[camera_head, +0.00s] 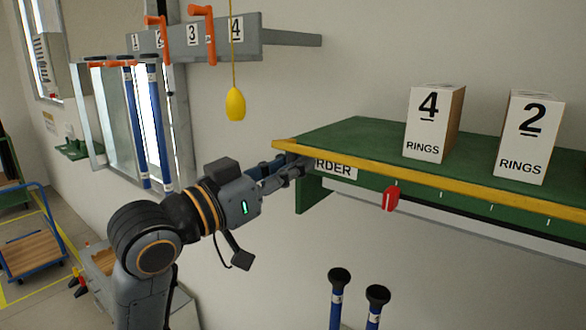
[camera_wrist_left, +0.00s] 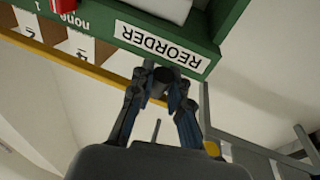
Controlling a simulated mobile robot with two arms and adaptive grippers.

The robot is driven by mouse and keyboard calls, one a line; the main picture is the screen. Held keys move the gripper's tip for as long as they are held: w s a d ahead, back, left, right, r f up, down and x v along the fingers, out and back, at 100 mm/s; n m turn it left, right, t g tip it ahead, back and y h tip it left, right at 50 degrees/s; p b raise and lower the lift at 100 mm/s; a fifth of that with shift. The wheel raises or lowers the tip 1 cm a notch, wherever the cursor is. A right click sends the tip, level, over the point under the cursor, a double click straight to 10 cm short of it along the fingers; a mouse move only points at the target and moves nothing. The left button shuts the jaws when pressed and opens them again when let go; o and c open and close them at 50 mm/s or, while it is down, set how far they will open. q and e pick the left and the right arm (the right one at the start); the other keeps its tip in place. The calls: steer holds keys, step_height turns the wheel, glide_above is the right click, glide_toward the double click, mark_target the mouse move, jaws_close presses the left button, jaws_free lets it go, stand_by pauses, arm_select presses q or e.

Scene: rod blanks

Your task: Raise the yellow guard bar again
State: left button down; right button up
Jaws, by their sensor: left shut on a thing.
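The yellow guard bar (camera_head: 430,182) runs along the front of the green shelf (camera_head: 350,140). In the upside-down wrist view the bar (camera_wrist_left: 65,66) shows apart from the green front face, with boxes visible in the gap between. My left gripper (camera_head: 297,163) is at the shelf's left end, by the REORDER label (camera_head: 335,168). In the left wrist view its fingers (camera_wrist_left: 165,85) are shut on a dark round piece (camera_wrist_left: 171,74) near the bar's end. The fingers hide whether this piece is joined to the bar. My right gripper is out of view.
Boxes marked 4 (camera_head: 425,122) and 2 (camera_head: 521,137) stand on the shelf. A red tag (camera_head: 391,198) hangs at its front. A yellow pendant (camera_head: 235,104) hangs above my left arm. Blue rods (camera_head: 158,130) hang at left; two dark-topped rods (camera_head: 338,295) stand below the shelf.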

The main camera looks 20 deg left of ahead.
mark_target(290, 144)
arm_select(q)
steer(key=r+g+y, duration=0.2)
steer(key=g, duration=0.1)
steer(key=shift+s+a+n, duration=0.1)
steer(key=shift+s+n, duration=0.05)
steer(key=shift+n, duration=0.25)
steer(key=g, duration=0.1)
steer(key=r+g+y, duration=0.1)
steer(key=g, duration=0.2)
steer(key=shift+r+n+y, duration=0.3)
steer(key=shift+y, duration=0.1)
steer(key=g, duration=0.1)
steer(key=w+r+g+y, duration=0.1)
steer(key=g, duration=0.1)
steer(key=g+y, duration=0.1)
steer(key=shift+w+d+r+n+g, duration=0.15)
steer(key=shift+d+r+n+g, duration=0.15)
steer(key=shift+r+g, duration=0.1)
steer(key=shift+w+d+r+g+y, duration=0.1)
steer(key=shift+w+g+y, duration=0.1)
steer(key=shift+g, duration=0.4)
steer(key=shift+w+g+y, duration=0.15)
steer(key=shift+g+y, duration=0.05)
steer(key=shift+g, duration=0.4)
steer(key=c, duration=1.5)
jaws_free()
steer(key=shift+c, duration=0.2)
steer(key=shift+w, duration=0.1)
steer(key=shift+r, duration=0.1)
